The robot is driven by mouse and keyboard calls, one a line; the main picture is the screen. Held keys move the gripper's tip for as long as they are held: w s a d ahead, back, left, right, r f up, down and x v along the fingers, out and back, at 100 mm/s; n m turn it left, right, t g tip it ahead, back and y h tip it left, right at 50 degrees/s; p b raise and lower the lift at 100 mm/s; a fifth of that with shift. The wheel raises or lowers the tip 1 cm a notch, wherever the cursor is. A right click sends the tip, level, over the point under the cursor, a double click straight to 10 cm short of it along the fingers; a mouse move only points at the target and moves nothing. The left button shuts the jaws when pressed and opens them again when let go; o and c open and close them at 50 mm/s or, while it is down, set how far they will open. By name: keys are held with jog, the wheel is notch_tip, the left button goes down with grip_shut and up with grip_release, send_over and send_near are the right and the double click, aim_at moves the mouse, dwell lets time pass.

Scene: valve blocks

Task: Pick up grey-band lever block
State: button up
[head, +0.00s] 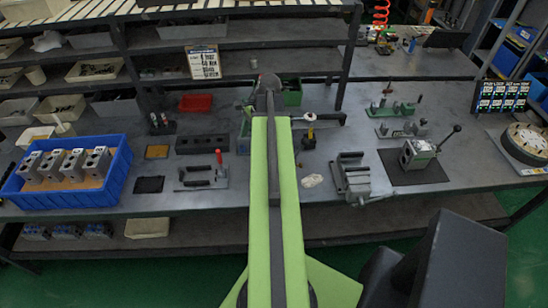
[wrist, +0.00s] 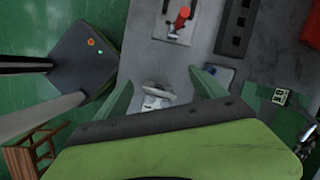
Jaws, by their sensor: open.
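A metal block with a black ball-ended lever (head: 418,154) stands on a dark mat (head: 402,176) on the right part of the bench in the head view. It is the lever block I can make out; its band colour is too small to tell. My gripper (wrist: 160,78) is open in the wrist view, with its two green fingers apart. No lever block shows between the fingers. My arm stretches up the middle of the head view, well left of the lever block, and the gripper itself cannot be made out there.
A blue crate (head: 118,176) with several metal blocks stands at the left. A vise (head: 352,178) is left of the dark mat. A round part (head: 526,140) lies at the far right. A red-handled tool (wrist: 181,17) lies on a plate in the wrist view.

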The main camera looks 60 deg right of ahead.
jog(key=s+d+m+t, duration=0.1)
jog(key=s+d+m, duration=0.6)
jog(key=s, duration=0.4)
jog(key=shift+n, duration=0.4)
jog(key=b+x, duration=0.3)
jog(key=d+b+x, duration=0.1)
jog(key=b+x, duration=0.7)
jog(key=shift+w+d+f, duration=0.1)
jog(key=shift+w+f, duration=0.15)
jog(key=shift+w, duration=0.05)
jog(key=shift+w+f+b, duration=0.15)
jog(key=shift+f+b, duration=0.05)
jog(key=shift+b, duration=0.15)
jog(key=shift+r, duration=0.1)
jog(key=b+x, duration=0.4)
jog(key=x, duration=0.1)
jog(key=shift+s+b, duration=0.3)
jog(key=shift+b, duration=0.1)
jog(key=shift+w+f, duration=0.1)
jog(key=shift+f, duration=0.1)
jog(key=shift+r, duration=0.15)
grip_shut()
